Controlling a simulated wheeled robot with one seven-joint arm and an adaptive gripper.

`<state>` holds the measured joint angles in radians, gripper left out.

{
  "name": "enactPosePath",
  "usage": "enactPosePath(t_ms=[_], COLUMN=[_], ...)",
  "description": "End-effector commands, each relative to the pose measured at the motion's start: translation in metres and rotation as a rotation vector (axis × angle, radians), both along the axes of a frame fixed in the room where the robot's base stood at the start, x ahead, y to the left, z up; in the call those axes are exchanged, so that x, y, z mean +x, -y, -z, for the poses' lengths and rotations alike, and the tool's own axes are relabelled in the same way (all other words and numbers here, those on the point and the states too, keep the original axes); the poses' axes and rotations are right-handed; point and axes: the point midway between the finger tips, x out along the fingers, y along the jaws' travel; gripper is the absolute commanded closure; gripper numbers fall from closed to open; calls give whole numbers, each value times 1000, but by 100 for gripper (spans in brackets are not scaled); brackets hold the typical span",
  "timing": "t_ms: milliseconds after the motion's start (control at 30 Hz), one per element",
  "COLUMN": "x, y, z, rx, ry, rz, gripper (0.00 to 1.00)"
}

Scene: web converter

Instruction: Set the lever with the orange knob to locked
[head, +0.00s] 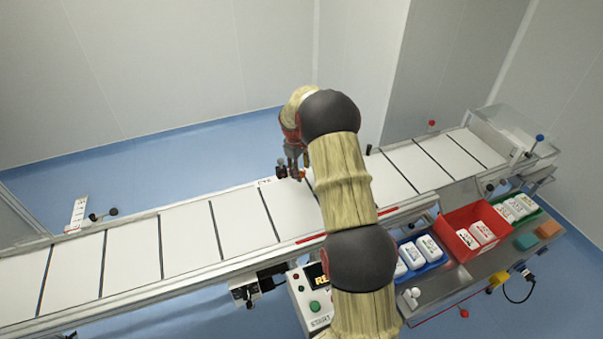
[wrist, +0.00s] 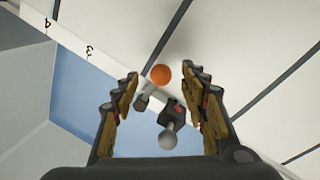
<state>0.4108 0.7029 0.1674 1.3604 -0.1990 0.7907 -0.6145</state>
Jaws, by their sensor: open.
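The lever's round orange knob (wrist: 161,75) shows in the wrist view, between the fingertips of my gripper (wrist: 160,70). The fingers are open, one to each side of it, and I cannot tell whether either touches it. A pale lever arm (wrist: 147,93) and a dark bracket (wrist: 172,113) with a small red spot lie below the knob in the picture. A grey ball (wrist: 168,140) sits nearer my palm. In the head view my gripper (head: 291,170) is over the far edge of the conveyor; a small orange patch shows by its tip. The lever's setting cannot be read.
The white conveyor (head: 187,240) runs across the head view with a rail along it. A red bin (head: 455,228), a blue tray (head: 430,264) and a control box (head: 303,300) stand on the near side. A dark-knobbed lever (head: 103,215) is at the far left.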

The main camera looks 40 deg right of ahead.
Motion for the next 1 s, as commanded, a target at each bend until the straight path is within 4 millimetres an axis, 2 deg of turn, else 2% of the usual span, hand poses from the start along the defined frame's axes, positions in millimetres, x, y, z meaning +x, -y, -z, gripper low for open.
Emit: enactPosePath(t_ms=[167, 467, 1000], x=[1, 2, 2], y=[3, 3, 3], z=[15, 17, 17], rx=[-1, -1, -1], ry=[1, 1, 1], rz=[0, 0, 0], gripper=[56, 56, 86])
